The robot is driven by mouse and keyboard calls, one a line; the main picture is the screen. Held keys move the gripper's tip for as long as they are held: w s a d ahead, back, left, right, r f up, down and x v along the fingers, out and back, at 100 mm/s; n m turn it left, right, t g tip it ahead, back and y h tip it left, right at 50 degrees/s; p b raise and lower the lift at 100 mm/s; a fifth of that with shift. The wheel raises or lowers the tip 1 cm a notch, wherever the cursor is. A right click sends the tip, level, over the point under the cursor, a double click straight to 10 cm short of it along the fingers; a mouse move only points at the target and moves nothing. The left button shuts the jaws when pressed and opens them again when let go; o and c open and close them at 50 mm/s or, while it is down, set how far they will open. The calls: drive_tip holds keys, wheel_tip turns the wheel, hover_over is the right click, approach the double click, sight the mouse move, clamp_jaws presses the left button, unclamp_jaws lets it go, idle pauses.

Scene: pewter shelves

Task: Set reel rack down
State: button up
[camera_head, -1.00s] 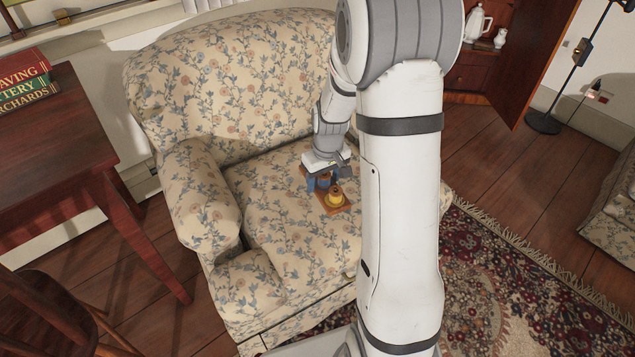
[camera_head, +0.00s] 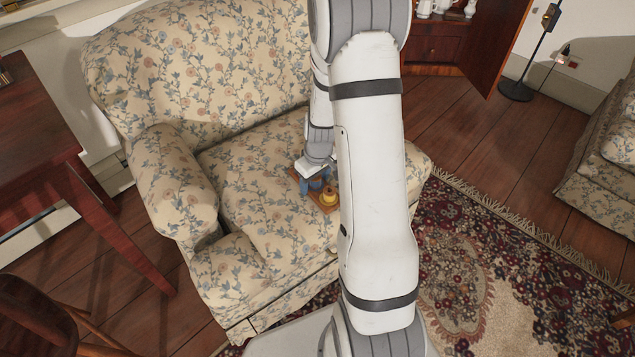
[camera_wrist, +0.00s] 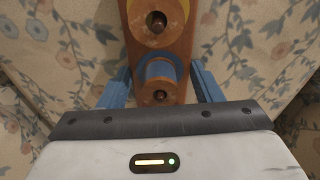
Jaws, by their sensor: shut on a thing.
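The reel rack (camera_head: 332,208) is an orange-brown wooden board with spools on it. In the head view it is over the seat of the floral armchair (camera_head: 265,165), with a yellow spool (camera_head: 328,196) toward the front. In the wrist view the rack's board (camera_wrist: 158,35) runs up the middle, with a blue-banded spool (camera_wrist: 160,72) at the near end. My gripper (camera_head: 316,185) is shut on the rack; its blue fingers (camera_wrist: 161,88) flank the near end. Whether the board touches the seat cushion I cannot tell. My arm hides part of the seat.
A dark wooden table (camera_head: 40,150) stands left of the armchair, with a wooden chair (camera_head: 35,315) in front. A patterned rug (camera_head: 480,250) covers the floor at right. A floor lamp (camera_head: 515,90) and another upholstered seat (camera_head: 600,180) are farther right. The seat's left part is clear.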

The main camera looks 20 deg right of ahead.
drive_tip(key=shift+f, duration=0.3)
drive_tip(key=shift+f, duration=0.15)
drive_tip(key=o, duration=1.5)
